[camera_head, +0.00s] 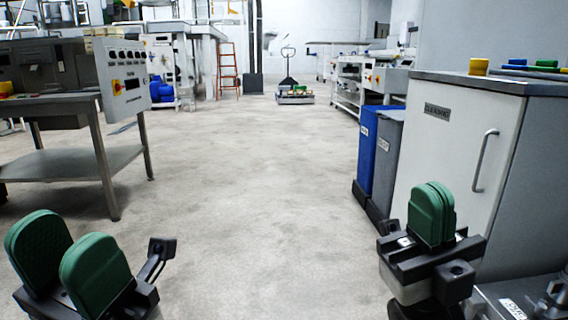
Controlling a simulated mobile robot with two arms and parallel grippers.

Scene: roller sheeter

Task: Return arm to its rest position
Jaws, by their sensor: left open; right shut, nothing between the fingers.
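My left gripper (66,258) is at the lower left, above the floor. Its two green finger pads stand apart with nothing between them. My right gripper (432,212) is at the lower right, in front of the white cabinet. Its green pads are together and hold nothing. Both grippers point upward and away from me. Most of both arms is out of the picture.
A metal table with a control panel (122,82) stands at left. A white cabinet (455,150) with a handle stands close at right, beside blue (387,150) and grey bins. A pallet jack (291,92) and an orange ladder (227,70) are far back. The middle floor (250,190) is clear.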

